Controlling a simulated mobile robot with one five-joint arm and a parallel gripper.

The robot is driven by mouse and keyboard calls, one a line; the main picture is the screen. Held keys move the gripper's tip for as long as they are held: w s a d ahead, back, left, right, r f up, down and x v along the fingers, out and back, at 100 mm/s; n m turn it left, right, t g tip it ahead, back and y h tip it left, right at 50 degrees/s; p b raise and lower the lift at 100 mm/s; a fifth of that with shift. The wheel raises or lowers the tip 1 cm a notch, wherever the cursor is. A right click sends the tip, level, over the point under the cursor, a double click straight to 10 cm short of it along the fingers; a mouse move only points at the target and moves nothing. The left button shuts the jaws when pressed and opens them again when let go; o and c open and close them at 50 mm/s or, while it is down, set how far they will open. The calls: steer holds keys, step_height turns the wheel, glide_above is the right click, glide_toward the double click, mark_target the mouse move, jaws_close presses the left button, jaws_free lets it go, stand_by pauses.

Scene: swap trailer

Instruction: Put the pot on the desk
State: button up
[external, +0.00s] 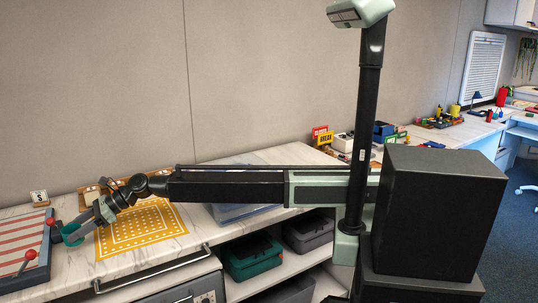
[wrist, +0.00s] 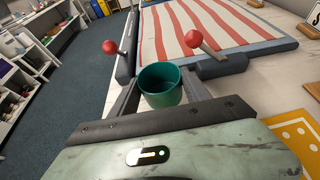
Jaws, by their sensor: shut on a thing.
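The pot is a small teal-green open cup (external: 72,235), seen at the far left in the external view. In the wrist view the pot (wrist: 161,92) sits upright between the two fingers, and its inside looks empty. My gripper (wrist: 160,90) is shut on it; in the external view my gripper (external: 84,224) reaches left and down over the counter. The pot is beside the striped board, near the counter's front edge. I cannot tell whether its base touches anything. A white marble-topped counter (external: 180,240) runs below my arm. A farther white desk surface (external: 465,132) stands at the right.
A red-and-white striped board (wrist: 215,25) with two red-knobbed levers lies close to the pot. A yellow patterned mat (external: 140,228) lies on the counter. A blue tray (external: 235,212) sits behind my arm. Blue floor (wrist: 75,75) is open beyond the counter edge.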

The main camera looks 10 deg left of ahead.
steer(key=w+d, duration=0.1)
steer(key=d, duration=0.4)
steer(key=w+d, duration=0.2)
steer(key=d, duration=0.3)
steer(key=w+d+r+p, duration=0.1)
steer(key=d, duration=0.4)
steer(key=shift+w+r, duration=0.1)
steer(key=shift+w, duration=0.1)
step_height(320, 180, up, 8)
steer(key=p, duration=0.7)
steer(key=shift+f+p, duration=0.2)
steer(key=shift+p, duration=0.2)
steer(key=shift+w, duration=0.1)
